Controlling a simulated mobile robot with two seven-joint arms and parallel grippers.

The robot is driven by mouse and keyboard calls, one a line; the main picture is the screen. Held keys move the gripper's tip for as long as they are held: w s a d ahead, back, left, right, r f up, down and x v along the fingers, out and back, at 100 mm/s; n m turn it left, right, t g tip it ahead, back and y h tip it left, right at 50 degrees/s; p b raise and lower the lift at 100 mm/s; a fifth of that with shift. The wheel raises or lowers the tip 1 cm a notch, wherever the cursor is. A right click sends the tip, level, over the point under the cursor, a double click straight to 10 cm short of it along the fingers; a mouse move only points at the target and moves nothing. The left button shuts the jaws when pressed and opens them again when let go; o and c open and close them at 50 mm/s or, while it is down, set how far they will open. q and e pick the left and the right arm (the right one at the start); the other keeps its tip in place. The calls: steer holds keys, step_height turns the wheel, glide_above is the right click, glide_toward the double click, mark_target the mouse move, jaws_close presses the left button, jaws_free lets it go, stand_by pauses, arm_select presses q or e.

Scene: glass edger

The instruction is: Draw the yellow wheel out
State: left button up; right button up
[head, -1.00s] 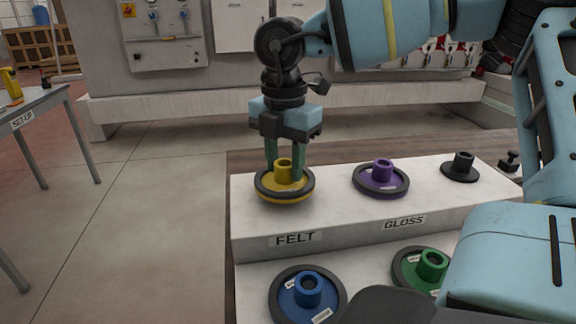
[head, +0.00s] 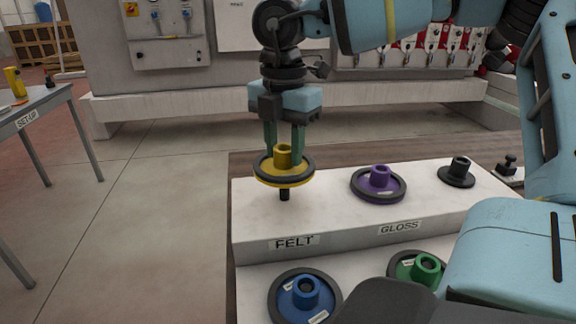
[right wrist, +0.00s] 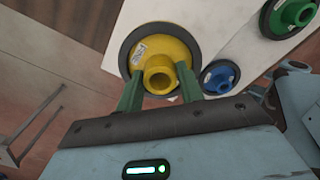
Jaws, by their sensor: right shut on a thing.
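The yellow wheel (head: 272,172) has a dark rim and a raised yellow hub. It hangs above the white stand over the FELT label, with a black shaft (head: 284,194) showing beneath it. I cannot tell whether the shaft's lower end is clear of the stand. My right gripper (head: 285,148) points down from above and is shut on the wheel's hub. In the right wrist view the yellow wheel (right wrist: 178,50) sits between the two green fingers (right wrist: 158,92). My left gripper is not in view.
On the upper step stand a purple wheel (head: 366,188) and a black piece (head: 458,173). A blue wheel (head: 290,300) and a green wheel (head: 404,268) sit on the lower step. The SET-UP table (head: 40,105) is at left, with open floor between.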

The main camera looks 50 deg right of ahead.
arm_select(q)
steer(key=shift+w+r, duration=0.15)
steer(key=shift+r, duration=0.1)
arm_select(e)
steer(key=shift+r, duration=0.45)
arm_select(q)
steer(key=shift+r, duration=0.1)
arm_select(e)
steer(key=shift+r, duration=0.1)
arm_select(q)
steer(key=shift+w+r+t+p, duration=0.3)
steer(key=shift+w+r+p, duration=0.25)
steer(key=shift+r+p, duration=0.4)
arm_select(e)
step_height(320, 180, up, 4)
steer(key=shift+f, duration=0.1)
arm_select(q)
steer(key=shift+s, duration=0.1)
